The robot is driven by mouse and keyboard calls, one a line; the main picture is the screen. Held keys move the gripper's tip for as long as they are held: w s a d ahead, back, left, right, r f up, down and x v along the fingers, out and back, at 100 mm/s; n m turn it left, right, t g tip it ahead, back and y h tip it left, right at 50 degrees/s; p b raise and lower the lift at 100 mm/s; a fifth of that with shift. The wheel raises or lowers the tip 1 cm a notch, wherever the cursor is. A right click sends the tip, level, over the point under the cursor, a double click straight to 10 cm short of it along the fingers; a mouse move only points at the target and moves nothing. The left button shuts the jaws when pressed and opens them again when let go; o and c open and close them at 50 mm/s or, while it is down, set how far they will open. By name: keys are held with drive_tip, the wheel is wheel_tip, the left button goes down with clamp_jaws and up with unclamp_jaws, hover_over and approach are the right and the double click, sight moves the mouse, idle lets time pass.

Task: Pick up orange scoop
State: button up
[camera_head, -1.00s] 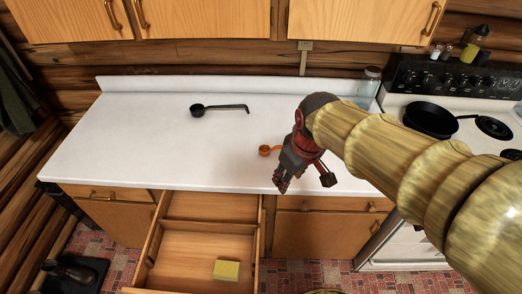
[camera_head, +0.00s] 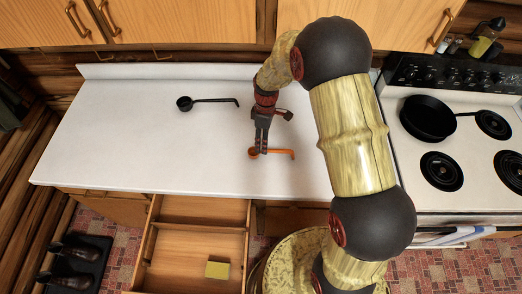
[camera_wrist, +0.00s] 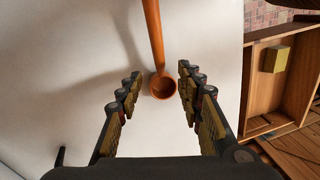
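The orange scoop (camera_head: 280,153) lies on the white countertop near its front edge, its handle pointing right in the head view. In the wrist view the scoop's bowl (camera_wrist: 163,87) sits between my open fingers, and its handle runs up out of the picture. My gripper (camera_head: 260,149) points down over the bowl end of the scoop. In the wrist view my gripper (camera_wrist: 160,92) has its fingers spread wide, with a gap on both sides of the bowl. I cannot tell exactly how high the fingertips are above the counter.
A black ladle-like scoop (camera_head: 208,101) lies farther back on the counter (camera_head: 120,130). An open drawer (camera_head: 190,252) with a yellow sponge (camera_head: 217,269) juts out below. The stove (camera_head: 400,150) with a black pan (camera_head: 428,118) stands right. The counter's left part is clear.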

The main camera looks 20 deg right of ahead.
drive_tip(key=f, duration=0.5)
drive_tip(key=shift+s+a+f, duration=0.35)
drive_tip(key=shift+s+a, duration=0.05)
drive_tip(key=shift+c, duration=1.3)
clamp_jaws()
